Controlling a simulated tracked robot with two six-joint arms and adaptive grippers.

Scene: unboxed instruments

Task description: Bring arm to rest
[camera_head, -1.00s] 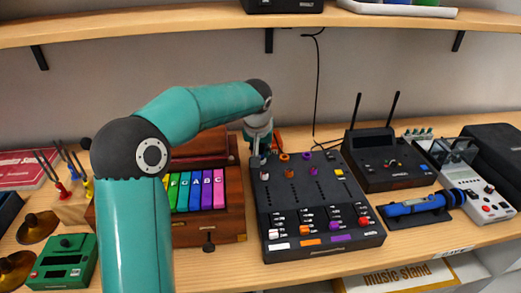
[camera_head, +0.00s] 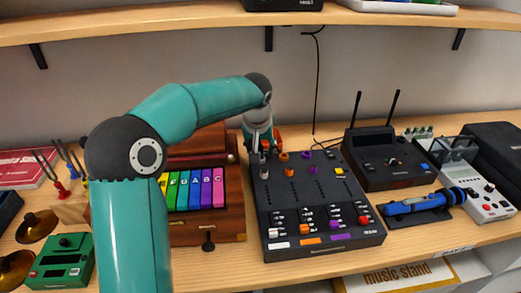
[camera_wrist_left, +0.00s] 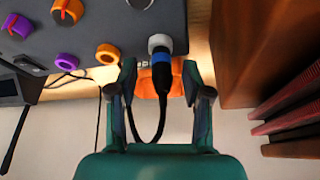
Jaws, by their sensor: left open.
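My left arm (camera_head: 205,98) comes in from the left and bends over toward the back of the black mixer-like box (camera_head: 278,216). My left gripper (camera_head: 258,145) hangs at that box's back left corner, pointing down. In the left wrist view the gripper (camera_wrist_left: 160,95) is open, its two fingers apart. A plug with a blue band and black cable (camera_wrist_left: 161,68) sits between and beyond the fingers, at the edge of the box. An orange piece (camera_wrist_left: 176,85) lies behind the plug. My right gripper is out of view.
A wooden instrument with coloured keys (camera_head: 228,222) stands left of the box. A black device with two antennas (camera_head: 385,172), a blue tube-shaped tool (camera_head: 414,205) and a white device (camera_head: 490,206) stand to the right. A shelf (camera_head: 190,24) runs above.

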